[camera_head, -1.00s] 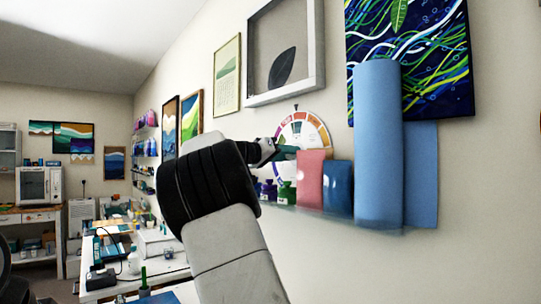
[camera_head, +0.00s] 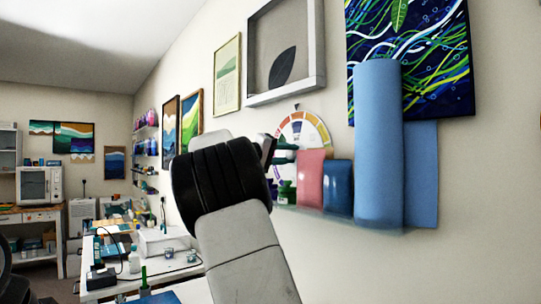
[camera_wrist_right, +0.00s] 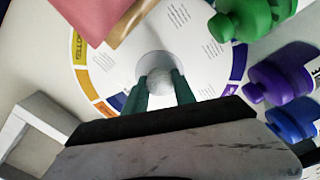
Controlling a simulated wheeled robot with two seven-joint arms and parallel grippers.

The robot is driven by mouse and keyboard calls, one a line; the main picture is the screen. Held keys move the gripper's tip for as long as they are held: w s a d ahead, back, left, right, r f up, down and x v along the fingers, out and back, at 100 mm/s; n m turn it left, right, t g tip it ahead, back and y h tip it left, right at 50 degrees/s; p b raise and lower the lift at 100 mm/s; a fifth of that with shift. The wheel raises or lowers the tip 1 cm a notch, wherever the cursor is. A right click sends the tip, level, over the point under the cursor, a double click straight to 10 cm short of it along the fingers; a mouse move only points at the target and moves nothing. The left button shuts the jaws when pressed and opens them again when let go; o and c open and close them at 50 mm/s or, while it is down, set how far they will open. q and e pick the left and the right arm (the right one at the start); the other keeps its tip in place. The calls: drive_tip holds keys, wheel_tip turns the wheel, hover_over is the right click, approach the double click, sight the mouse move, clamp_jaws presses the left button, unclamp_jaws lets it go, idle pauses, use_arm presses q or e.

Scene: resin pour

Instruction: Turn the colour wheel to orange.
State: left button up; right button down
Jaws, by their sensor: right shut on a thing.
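The colour wheel (camera_head: 311,134) is a white disc with a coloured rim, upright against the wall; a small dark mark sits above its top. In the head view an orange segment is near the top, and the lower part is hidden. In the right wrist view the wheel (camera_wrist_right: 208,68) shows yellow and orange segments at left and purple at right. My right gripper (camera_head: 287,149) is at the wheel's middle, its green fingers (camera_wrist_right: 159,92) shut on the pale round hub knob (camera_wrist_right: 157,76). My left gripper is not in view.
A shelf below the wheel holds a pink packet (camera_head: 311,180), a blue packet (camera_head: 339,188), a tall blue roll (camera_head: 378,145) and small bottles, including a green one (camera_wrist_right: 245,18) and a purple one (camera_wrist_right: 280,75). They stand close to my right gripper.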

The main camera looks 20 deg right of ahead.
idle(0.4)
drive_tip(key=c, duration=1)
unclamp_jaws()
drive_tip(key=v, duration=0.8)
